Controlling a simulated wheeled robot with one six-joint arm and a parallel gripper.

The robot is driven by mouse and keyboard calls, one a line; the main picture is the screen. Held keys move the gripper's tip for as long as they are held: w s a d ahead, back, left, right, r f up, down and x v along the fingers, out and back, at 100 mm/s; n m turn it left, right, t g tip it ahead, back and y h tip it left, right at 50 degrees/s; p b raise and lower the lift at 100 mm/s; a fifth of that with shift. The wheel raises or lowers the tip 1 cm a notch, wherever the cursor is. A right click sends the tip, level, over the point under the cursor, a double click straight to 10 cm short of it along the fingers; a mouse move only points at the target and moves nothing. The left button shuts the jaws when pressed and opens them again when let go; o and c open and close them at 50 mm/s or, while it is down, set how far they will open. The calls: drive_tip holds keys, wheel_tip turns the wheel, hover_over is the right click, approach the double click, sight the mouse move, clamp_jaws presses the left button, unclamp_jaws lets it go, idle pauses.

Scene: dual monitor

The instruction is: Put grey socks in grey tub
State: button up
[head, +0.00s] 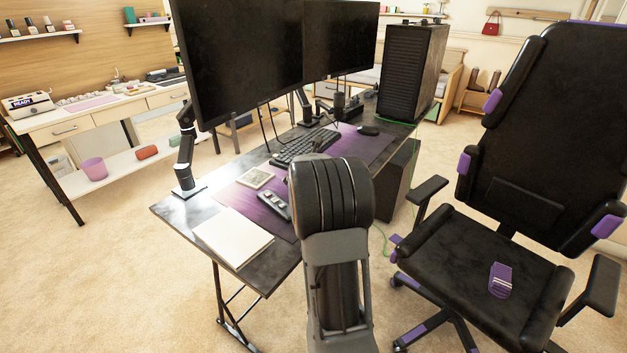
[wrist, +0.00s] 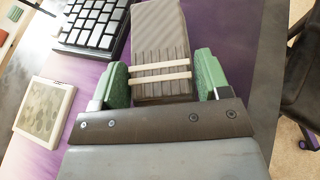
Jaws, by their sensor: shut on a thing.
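The grey socks (wrist: 160,40), a ribbed folded bundle with two pale stripes, are between the green finger pads of my gripper (wrist: 163,76) in the wrist view. My gripper is shut on them, above the purple desk mat. I cannot make out a grey tub in either view.
Purple socks (head: 501,280) lie on the chair (head: 470,255). A purple tub (head: 94,169) stands on the left shelf. Carpet is clear at left.

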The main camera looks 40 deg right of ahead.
drive_tip(key=shift+f+b, duration=0.35)
drive_tip(key=shift+f, duration=1)
drive_tip(key=shift+s+f, duration=0.1)
drive_tip(key=shift+f, duration=0.1)
drive_tip(key=o, duration=0.9)
drive_tip(key=shift+r, duration=0.2)
